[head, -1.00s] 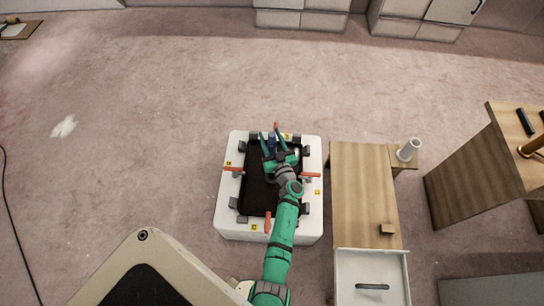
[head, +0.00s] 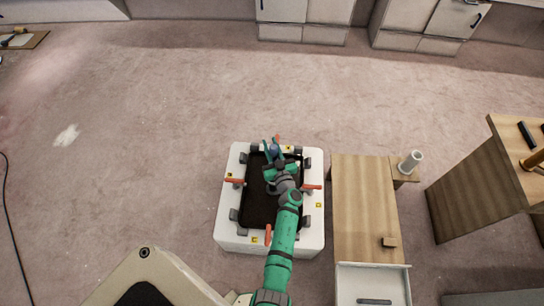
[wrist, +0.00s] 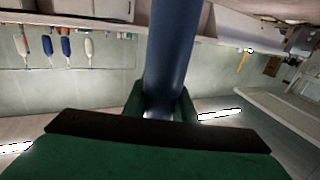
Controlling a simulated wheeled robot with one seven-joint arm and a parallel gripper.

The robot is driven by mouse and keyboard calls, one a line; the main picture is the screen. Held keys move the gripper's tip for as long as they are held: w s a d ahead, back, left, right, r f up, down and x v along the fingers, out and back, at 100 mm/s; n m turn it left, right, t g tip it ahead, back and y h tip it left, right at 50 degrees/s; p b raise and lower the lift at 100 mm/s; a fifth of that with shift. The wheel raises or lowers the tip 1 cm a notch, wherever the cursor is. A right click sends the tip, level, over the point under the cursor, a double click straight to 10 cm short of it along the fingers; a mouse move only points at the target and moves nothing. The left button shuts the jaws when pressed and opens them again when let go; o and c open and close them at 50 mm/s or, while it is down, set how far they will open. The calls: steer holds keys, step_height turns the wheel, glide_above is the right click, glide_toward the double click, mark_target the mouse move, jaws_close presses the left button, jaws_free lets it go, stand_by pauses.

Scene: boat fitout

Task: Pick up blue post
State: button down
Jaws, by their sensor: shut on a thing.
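The blue post (wrist: 172,60) stands large in the middle of the wrist view, between the two green fingers. My gripper (wrist: 160,108) is shut on it near the bottom of the picture. In the head view my gripper (head: 273,150) is over the far part of a white box with a dark inside (head: 256,205). Only a small dark blue bit of the post shows there, between the fingers. I cannot tell from these views whether the post's lower end touches anything.
Orange handles (head: 235,181) and grey clamps sit around the white box's rim. A wooden bench (head: 363,205) with a white drawer (head: 372,285) stands close on the right, with a white cup (head: 410,162) at its far corner.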

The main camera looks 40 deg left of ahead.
step_height(320, 180, up, 18)
stand_by(0.6)
